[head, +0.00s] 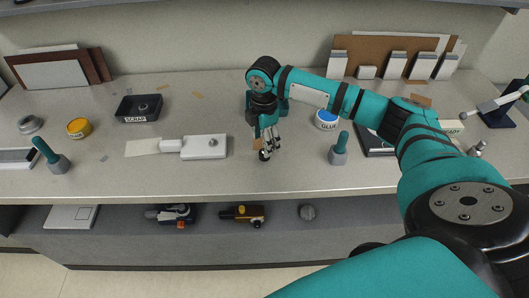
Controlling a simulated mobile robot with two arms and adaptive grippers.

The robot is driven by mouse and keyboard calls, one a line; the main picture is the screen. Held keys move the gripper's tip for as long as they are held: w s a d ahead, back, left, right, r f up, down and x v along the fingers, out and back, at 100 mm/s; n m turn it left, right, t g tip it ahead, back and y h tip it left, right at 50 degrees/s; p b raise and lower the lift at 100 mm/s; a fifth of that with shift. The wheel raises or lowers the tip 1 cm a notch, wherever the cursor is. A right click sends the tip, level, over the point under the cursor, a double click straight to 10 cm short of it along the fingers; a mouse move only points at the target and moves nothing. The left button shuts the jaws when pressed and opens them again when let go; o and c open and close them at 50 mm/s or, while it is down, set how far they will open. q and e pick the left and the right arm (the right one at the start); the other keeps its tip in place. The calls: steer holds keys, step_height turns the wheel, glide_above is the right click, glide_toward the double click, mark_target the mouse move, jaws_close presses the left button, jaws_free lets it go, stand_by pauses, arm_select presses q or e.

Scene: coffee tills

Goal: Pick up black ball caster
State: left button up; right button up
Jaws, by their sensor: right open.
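My right gripper (270,145) points down over the middle of the counter, near its front part. Its fingers are apart. A small dark, roundish thing (264,155) sits right at the fingertips and looks like the black ball caster. The fingers partly cover it, and I cannot tell whether they touch it. A small brown piece (257,143) lies just behind it. My left gripper is not in view.
A white device (204,147) lies left of the gripper, with a black SCRAP tray (138,108) behind it. A teal-handled tool (339,150) and a GLUE tub (327,119) stand to the right. Below the counter, a shelf holds power tools (243,215).

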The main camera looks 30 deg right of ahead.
step_height(320, 180, down, 4)
steer(key=shift+s+r+p, duration=0.1)
steer(key=shift+p, duration=0.5)
steer(key=shift+f, duration=0.6)
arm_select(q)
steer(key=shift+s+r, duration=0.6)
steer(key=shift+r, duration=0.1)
arm_select(e)
steer(key=c, duration=1.1)
